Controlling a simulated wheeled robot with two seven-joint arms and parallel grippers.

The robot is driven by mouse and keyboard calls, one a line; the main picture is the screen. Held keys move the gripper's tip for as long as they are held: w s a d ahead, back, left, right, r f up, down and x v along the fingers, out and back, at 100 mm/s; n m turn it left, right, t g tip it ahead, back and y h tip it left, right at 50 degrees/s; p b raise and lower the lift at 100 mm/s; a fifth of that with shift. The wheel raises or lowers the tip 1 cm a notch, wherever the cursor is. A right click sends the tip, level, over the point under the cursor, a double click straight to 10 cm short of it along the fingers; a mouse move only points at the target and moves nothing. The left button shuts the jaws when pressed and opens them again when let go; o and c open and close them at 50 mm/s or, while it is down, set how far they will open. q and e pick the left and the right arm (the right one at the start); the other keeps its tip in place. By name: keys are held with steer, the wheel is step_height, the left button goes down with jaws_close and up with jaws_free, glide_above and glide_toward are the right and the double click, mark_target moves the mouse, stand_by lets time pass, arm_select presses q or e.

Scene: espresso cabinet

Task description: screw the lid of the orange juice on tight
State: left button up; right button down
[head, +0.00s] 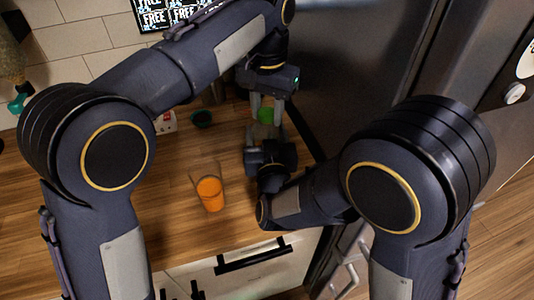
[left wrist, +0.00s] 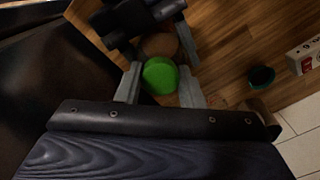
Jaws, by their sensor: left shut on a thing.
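The green lid (head: 266,115) is at the top of the orange juice bottle (head: 262,132) near the fridge, in the head view. My left gripper (head: 267,108) comes down from above and is shut on the lid. In the left wrist view the green lid (left wrist: 160,76) lies between its two grey fingers. My right gripper (head: 268,155) is low at the bottle, on its near side. It hides much of the bottle, and whether its fingers press on it cannot be told. The thread under the lid is hidden.
A glass of orange juice (head: 210,193) stands on the wooden counter (head: 180,235), left of my right gripper. A small dark bowl (head: 201,118) and a white and red box (head: 166,122) are further back. The dark fridge (head: 350,70) is close on the right.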

arm_select(q)
steer(key=shift+m, duration=0.5)
steer(key=o, duration=1.1)
steer(key=shift+r, duration=2.25)
steer(key=shift+c, duration=0.6)
